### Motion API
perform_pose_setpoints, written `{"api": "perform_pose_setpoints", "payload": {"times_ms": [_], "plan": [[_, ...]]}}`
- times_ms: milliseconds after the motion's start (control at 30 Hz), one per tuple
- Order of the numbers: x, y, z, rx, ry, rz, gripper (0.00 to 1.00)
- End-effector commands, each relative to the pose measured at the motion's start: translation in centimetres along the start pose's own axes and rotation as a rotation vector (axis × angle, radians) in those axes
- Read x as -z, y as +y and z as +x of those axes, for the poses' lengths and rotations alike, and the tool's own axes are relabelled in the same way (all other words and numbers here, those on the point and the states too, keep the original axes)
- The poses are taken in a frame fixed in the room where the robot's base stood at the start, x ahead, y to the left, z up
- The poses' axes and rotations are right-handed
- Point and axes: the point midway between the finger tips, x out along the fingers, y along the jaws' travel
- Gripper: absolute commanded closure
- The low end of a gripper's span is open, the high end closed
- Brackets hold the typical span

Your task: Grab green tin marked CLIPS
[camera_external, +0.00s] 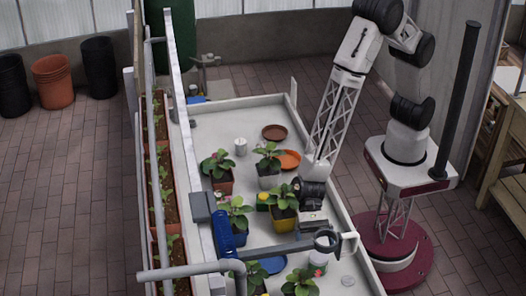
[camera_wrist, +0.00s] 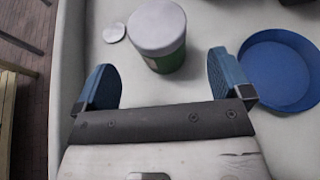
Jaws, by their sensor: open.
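A tin (camera_wrist: 165,62) with a pale grey lid and a green lower body stands upright at the top middle of the wrist view. No marking on it is readable. My gripper (camera_wrist: 165,84) is open, with its two blue fingers spread wide and nothing between them. The tin is beyond the fingertips in the picture, roughly centred between them and apart from both. In the external view a small pale-topped container (camera_external: 318,259) on the near part of the bench seems to be this tin, partly hidden by a dark ring-shaped fitting.
A round blue dish (camera_wrist: 282,72) lies close to the right finger. A flat pale disc (camera_wrist: 113,32) lies left of the tin. Several potted plants (camera_external: 283,208) crowd the white bench (camera_external: 225,117). A grey rail (camera_external: 275,250) crosses the foreground of the external view.

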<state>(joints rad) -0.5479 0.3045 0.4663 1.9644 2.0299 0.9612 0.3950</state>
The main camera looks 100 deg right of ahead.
Motion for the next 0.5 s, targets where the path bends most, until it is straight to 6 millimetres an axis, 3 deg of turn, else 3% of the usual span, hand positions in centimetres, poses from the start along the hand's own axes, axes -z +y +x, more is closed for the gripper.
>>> {"api": "perform_pose_setpoints", "payload": {"times_ms": [500], "plan": [[0.03, -0.01, 0.49, 0.000, 0.001, 0.001, 0.04]]}}
